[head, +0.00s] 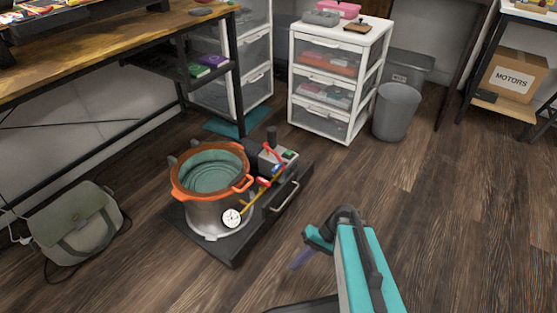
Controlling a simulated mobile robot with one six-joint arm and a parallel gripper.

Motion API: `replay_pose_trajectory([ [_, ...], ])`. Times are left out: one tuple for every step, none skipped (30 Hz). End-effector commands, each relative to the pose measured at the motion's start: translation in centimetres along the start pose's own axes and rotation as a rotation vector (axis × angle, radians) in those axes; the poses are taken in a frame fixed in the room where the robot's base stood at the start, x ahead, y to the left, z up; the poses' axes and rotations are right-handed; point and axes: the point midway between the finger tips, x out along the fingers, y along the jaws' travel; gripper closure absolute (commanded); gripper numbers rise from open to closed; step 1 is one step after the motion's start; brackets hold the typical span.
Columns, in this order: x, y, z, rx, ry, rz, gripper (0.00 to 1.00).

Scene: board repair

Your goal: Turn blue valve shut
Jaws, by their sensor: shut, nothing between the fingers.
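The blue valve (277,171) is a very small blue piece on the brass fitting line between the orange-rimmed pot (210,213) and the grey pump unit (277,158). A red valve piece (264,183) sits beside it, nearer the round white gauge (232,218). The angle of the blue handle is too small to tell. My gripper (300,260) is shut and empty, over the floor to the right of and nearer than the pot's base. It is well apart from the valve.
The pot and pump stand on a low dark platform (236,252) with a handle (284,196). A green-grey bag (75,228) lies on the left. A white drawer unit (326,121) and grey bin (397,112) stand behind. The wooden floor (440,215) at right is clear.

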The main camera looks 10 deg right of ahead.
Motion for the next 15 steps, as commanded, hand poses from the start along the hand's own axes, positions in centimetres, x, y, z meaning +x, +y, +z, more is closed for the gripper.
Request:
replay_pose_trajectory([
  [-2.3, 0.4, -0.7, -0.012, 0.035, 0.005, 1.0],
  [-3.3, 0.8, -1.0, -0.022, 0.055, 0.009, 1.0],
  [-4.7, 1.4, -1.5, -0.035, 0.081, 0.015, 1.0],
  [-5.8, 1.8, -1.8, -0.045, 0.1, 0.019, 1.0],
  [-6.9, 2.2, -2.0, -0.055, 0.118, 0.024, 1.0],
  [-8.3, 2.8, -2.4, -0.067, 0.142, 0.032, 1.0],
  [-9.4, 3.3, -2.6, -0.077, 0.16, 0.039, 1.0],
  [-10.5, 3.7, -2.8, -0.086, 0.178, 0.046, 1.0],
  [-12.0, 4.4, -3.0, -0.097, 0.203, 0.057, 1.0],
  [-13.2, 4.9, -3.2, -0.107, 0.22, 0.065, 1.0],
  [-14.3, 5.4, -3.3, -0.115, 0.238, 0.073, 1.0],
  [-15.8, 6.1, -3.4, -0.125, 0.26, 0.085, 1.0],
  [-16.9, 6.5, -3.4, -0.135, 0.276, 0.095, 1.0],
  [-18.1, 7.1, -3.5, -0.142, 0.293, 0.105, 1.0],
  [-19.6, 7.9, -3.4, -0.152, 0.315, 0.119, 1.0],
])
